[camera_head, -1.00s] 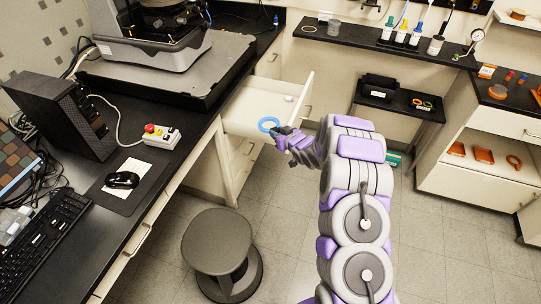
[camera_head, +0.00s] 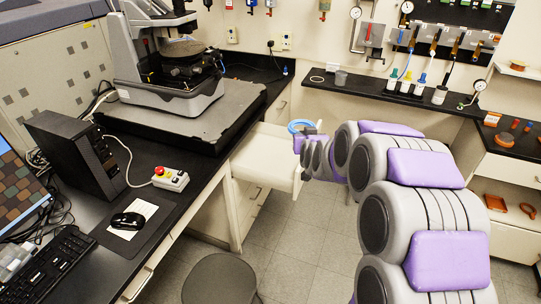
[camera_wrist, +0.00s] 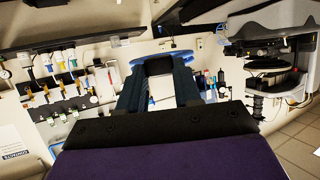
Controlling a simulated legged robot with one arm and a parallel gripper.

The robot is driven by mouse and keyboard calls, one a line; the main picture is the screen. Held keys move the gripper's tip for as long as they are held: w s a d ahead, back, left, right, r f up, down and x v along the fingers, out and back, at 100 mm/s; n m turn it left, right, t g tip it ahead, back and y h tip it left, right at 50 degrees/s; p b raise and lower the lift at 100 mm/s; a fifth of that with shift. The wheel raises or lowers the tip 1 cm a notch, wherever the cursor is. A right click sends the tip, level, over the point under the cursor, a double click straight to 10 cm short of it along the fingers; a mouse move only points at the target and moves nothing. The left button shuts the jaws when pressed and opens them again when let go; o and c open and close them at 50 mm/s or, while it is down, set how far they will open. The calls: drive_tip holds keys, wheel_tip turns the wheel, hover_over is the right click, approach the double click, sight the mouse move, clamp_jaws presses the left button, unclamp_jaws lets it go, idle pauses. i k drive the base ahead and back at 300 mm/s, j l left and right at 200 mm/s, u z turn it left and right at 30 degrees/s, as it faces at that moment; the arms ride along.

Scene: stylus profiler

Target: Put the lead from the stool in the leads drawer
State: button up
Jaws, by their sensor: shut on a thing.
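The lead is a blue coil (camera_head: 301,125), held at the tip of my gripper (camera_head: 304,138). In the wrist view the blue coil (camera_wrist: 178,56) shows beyond the two dark fingers of my gripper (camera_wrist: 160,68), which are shut on it. An open white drawer (camera_head: 258,160) juts from under the left bench. The coil appears at the drawer's right end in the picture, and its exact height above it cannot be told. My arm hides part of that end. The stool (camera_head: 220,282) has a bare, round grey seat at the bottom edge.
The black bench (camera_head: 185,185) on the left carries the profiler (camera_head: 170,75), a button box (camera_head: 170,179) and a mouse (camera_head: 127,221). A dark shelf (camera_head: 380,93) with several bottles runs along the back. Floor is clear between stool and drawer.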

sight(269, 161)
drive_tip(key=i+l+u, duration=0.15)
drive_tip(key=u, duration=0.25)
drive_tip(key=i+l+u, duration=0.1)
drive_tip(key=l+u, duration=0.2)
drive_tip(key=u, duration=0.15)
drive_tip(key=l+u, duration=0.25)
drive_tip(key=u, duration=0.15)
drive_tip(key=i, duration=0.05)
